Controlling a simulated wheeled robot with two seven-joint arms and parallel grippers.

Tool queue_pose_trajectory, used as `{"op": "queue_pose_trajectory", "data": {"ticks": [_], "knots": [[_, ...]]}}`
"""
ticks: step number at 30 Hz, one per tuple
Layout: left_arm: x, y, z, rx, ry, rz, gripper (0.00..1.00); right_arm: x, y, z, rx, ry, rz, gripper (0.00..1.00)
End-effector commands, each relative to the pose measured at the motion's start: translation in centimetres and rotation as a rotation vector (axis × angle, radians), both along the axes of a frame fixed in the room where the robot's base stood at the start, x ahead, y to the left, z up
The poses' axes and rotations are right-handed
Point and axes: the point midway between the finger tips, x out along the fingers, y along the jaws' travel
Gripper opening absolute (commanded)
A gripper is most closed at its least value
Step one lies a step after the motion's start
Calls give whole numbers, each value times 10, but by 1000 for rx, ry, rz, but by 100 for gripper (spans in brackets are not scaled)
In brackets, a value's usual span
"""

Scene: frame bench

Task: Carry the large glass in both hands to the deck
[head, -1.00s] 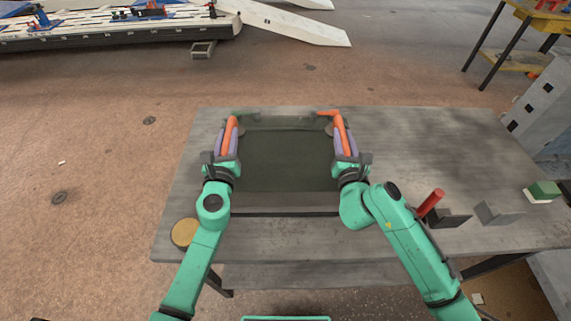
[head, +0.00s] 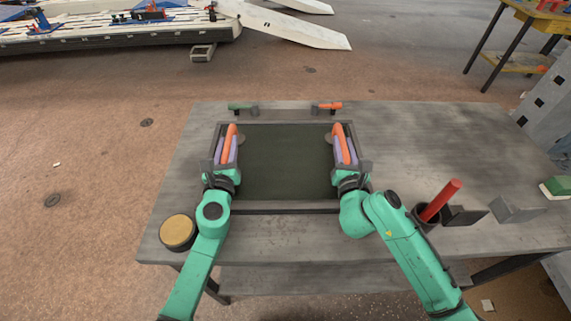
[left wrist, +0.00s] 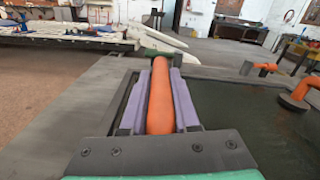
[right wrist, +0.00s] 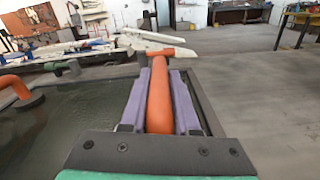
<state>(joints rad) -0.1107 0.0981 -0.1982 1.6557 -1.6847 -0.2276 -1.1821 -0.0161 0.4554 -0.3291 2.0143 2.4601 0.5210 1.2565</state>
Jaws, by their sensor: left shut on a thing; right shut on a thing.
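The large glass (head: 286,165) is a dark, greenish rectangular sheet, flat over the grey deck frame (head: 285,206) on the bench. The frame's rails show around it; I cannot tell whether the glass rests in the frame or hangs just above it. My left gripper (head: 228,145) is shut on an orange bar handle at the glass's left side; the handle lies between purple fingers in the left wrist view (left wrist: 160,95). My right gripper (head: 343,145) is shut on a matching handle at the right side, also seen in the right wrist view (right wrist: 159,95).
Behind the frame stand a green-topped block (head: 242,106) and an orange-topped block (head: 329,105). A round yellow-topped button (head: 178,231) is at the front left. A red stick in a dark cup (head: 438,203) and grey blocks (head: 515,209) are at right. The bench's back right (head: 430,140) is clear.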

Motion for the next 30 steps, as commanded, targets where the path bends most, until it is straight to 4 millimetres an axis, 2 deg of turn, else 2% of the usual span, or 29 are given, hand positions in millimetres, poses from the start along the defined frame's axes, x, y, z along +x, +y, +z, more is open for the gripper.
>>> {"op": "queue_pose_trajectory", "data": {"ticks": [1, 3, 14, 17, 24, 27, 30], "knots": [[-1, -5, -5, -3, 1, -12, 33, -1, 5, -5, 9, -1, 13, 33], [-1, -5, -2, -3, 1, -11, 59, -1, 5, -1, 8, 0, 11, 59], [-4, -2, -2, 0, 1, -4, 59, 0, 1, -1, 2, -1, 3, 59], [-19, -2, -3, 0, 4, -6, 59, 0, 1, -1, 2, -1, 3, 59], [-84, -4, -3, 4, 4, -9, 59, 0, 1, -1, 1, 0, 1, 59], [-106, -5, -2, 1, 4, -9, 59, 0, 0, -1, 1, 0, 1, 59], [-118, -4, -1, 0, 1, -8, 59, 0, 0, -1, 1, 0, 1, 59]]}}
